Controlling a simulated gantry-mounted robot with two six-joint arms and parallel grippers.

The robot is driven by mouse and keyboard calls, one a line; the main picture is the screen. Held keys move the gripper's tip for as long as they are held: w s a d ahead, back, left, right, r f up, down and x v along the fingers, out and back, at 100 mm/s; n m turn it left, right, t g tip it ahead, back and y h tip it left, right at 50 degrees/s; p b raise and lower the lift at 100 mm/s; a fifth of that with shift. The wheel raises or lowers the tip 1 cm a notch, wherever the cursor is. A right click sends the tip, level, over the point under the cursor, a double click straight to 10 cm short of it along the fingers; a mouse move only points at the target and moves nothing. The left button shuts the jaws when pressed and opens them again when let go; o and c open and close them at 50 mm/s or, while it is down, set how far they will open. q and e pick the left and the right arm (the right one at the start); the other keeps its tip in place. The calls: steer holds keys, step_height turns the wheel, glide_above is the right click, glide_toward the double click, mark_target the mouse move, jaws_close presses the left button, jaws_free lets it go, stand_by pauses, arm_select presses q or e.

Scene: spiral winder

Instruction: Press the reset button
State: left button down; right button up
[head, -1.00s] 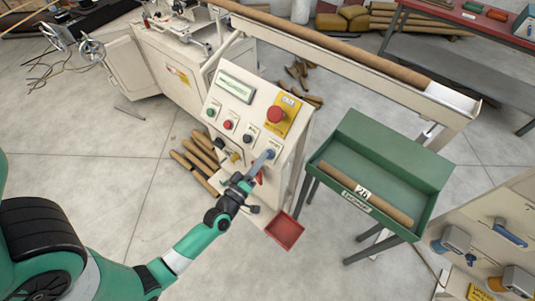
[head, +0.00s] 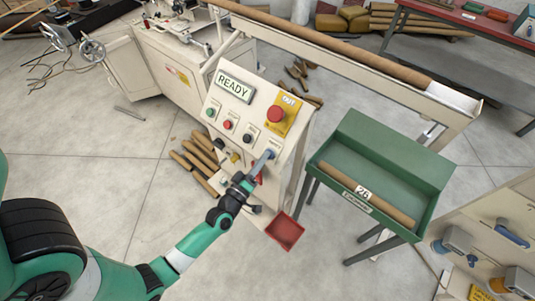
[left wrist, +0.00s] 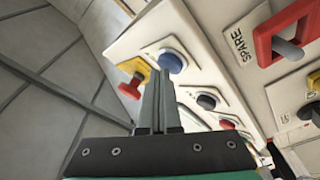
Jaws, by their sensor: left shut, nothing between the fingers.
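A blue button (left wrist: 172,62) sits in a pale square surround on the sloping control panel. In the head view the blue button (head: 271,154) is at the panel's lower right, largely behind my fingertips. Its label is not readable, so I cannot confirm that it is the reset button. My left gripper (head: 263,161) is shut and empty, its fingertips close to the blue button. In the left wrist view the closed fingers (left wrist: 160,80) point up toward the button's lower left side. I cannot tell whether they touch it. The panel display (head: 234,86) reads READY. My right gripper is not in view.
Green (head: 211,113), red (head: 228,125) and black (head: 248,138) buttons line the panel, with a red mushroom button (head: 276,114) on a yellow plate above. A red tray (head: 284,232) is below, and a green tray table (head: 385,150) stands to the right.

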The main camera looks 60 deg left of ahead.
arm_select(q)
steer(key=shift+f, duration=0.1)
stand_by(0.4)
steer(key=shift+s+d+r+p, duration=0.2)
steer(key=shift+s+r+p, duration=0.3)
steer(key=shift+r, duration=0.05)
steer(key=s+r+p, duration=0.1)
steer(key=s+d+r+p, duration=0.1)
steer(key=s+r, duration=0.1)
steer(key=shift+s+d+r+p, duration=0.15)
steer(key=shift+s+d+p, duration=0.15)
steer(key=shift+p, duration=0.1)
stand_by(0.8)
